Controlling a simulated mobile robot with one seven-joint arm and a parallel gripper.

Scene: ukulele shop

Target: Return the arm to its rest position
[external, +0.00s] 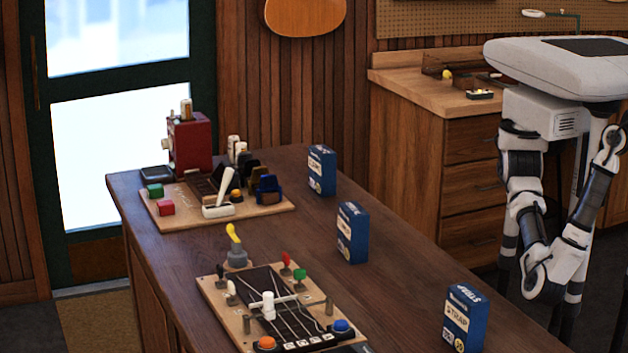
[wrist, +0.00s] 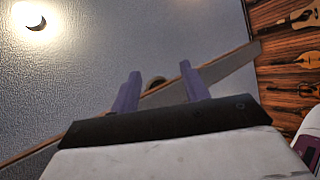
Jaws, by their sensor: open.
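My arm (external: 560,255) is at the right of the external view, folded beside my body and clear of the wooden counter. My gripper (wrist: 160,72) shows in the wrist view with its two purple fingers apart and nothing between them. Behind the fingers are the pale ceiling and a long beam, so the wrist camera looks upward. I cannot make out the fingers in the external view.
The wooden counter (external: 400,290) holds three blue boxes, the nearest (external: 465,318) close to its right edge. A board with knobs and strings (external: 215,300) and a red machine (external: 190,143) also stand there. A drawer cabinet (external: 470,140) is behind.

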